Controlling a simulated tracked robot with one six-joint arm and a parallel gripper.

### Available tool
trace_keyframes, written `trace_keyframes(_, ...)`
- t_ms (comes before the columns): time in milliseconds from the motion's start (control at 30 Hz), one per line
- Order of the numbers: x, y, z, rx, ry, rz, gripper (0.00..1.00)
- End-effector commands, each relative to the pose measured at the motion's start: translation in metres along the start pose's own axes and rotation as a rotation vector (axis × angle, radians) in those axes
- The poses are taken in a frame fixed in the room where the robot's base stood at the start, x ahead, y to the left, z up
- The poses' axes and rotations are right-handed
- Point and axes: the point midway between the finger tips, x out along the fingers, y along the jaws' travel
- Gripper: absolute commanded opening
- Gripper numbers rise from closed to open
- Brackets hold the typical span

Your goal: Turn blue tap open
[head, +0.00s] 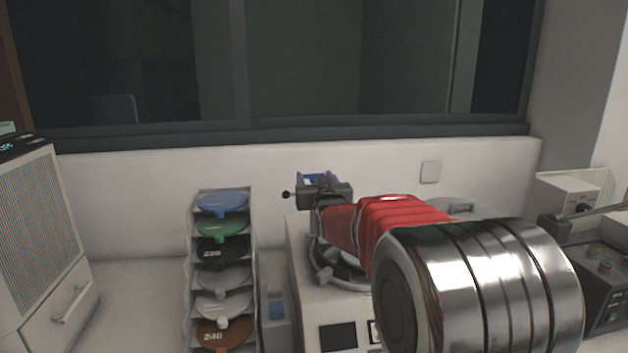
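My arm, with a red sleeve and shiny metal links, reaches from the lower right over the white press machine (300,268). My gripper (312,190) is the small dark grey part at its far end, above the back of the machine. A small blue patch (315,178) shows at the gripper; I cannot tell whether it is the blue tap or part of the gripper. A thin rod with a black ball end (286,194) sticks out to the left there. The fingers are too small and overlapped to read. My arm hides much of the machine's top and right side.
A rack (188,270) of coloured discs stands left of the machine, with a grey box with a blue part (276,306) between them. A cabinet (42,235) is at far left. Another machine (600,275) stands at right. A wall and dark window lie behind.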

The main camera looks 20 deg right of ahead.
Motion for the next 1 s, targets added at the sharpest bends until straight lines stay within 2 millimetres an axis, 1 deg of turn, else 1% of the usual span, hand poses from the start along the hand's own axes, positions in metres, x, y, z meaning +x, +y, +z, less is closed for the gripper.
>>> trace_keyframes(33,-0.0001,0.0001,0.0000,0.000,0.000,0.000,0.51)
trace_keyframes(67,-0.0001,0.0002,-0.0001,0.000,0.000,0.000,0.49)
trace_keyframes(400,-0.0002,0.0001,-0.0001,0.000,0.000,0.000,0.25)
trace_keyframes(433,-0.0011,-0.0058,-0.0002,0.001,0.000,-0.002,0.24)
trace_keyframes(500,-0.0005,-0.0029,-0.0001,0.000,0.000,-0.002,0.24)
trace_keyframes(1000,-0.0001,0.0004,0.0001,-0.003,0.000,-0.044,0.24)
